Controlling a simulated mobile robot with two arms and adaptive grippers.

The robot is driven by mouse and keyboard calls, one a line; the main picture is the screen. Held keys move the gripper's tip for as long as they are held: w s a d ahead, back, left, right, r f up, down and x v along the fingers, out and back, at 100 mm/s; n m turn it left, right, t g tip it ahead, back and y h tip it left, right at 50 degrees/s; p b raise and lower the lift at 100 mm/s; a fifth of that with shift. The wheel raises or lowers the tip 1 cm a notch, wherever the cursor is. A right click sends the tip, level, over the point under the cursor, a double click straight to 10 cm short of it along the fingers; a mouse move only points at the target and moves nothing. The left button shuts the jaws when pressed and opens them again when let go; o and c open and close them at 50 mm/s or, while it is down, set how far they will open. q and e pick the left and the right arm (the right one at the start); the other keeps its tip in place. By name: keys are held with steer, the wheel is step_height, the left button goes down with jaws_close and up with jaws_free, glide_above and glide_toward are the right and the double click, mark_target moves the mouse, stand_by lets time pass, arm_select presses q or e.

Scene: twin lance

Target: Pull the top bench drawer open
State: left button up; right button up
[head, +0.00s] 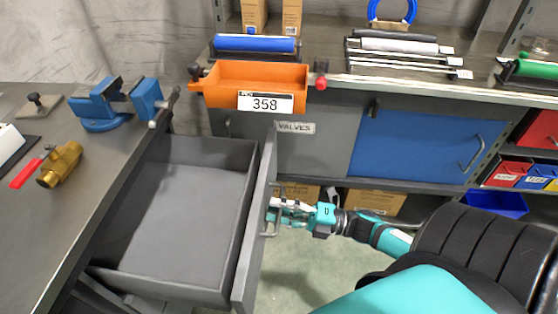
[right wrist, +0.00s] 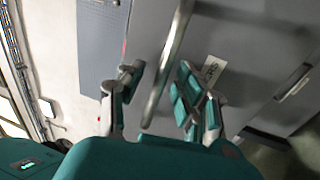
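The top bench drawer (head: 249,225) is grey and stands pulled far out of the bench (head: 62,215) at the left, its empty inside showing. Its bar handle (head: 270,229) is on the right-hand front face. My right gripper (head: 276,207) is at this handle. In the right wrist view, the handle bar (right wrist: 168,62) runs between the two spread fingers of the gripper (right wrist: 158,87), with gaps visible beside it. Whether a finger touches the bar is unclear. A label (right wrist: 212,70) is on the drawer front. My left gripper is out of view.
A blue vise (head: 105,105) and a brass valve with a red lever (head: 60,165) are on the bench. An orange bin marked 358 (head: 255,75) sits above the drawer's back right. A cabinet with a blue door (head: 425,145) stands behind. Floor is free right of the drawer.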

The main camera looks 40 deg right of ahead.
steer(key=v, duration=1.2)
stand_by(0.4)
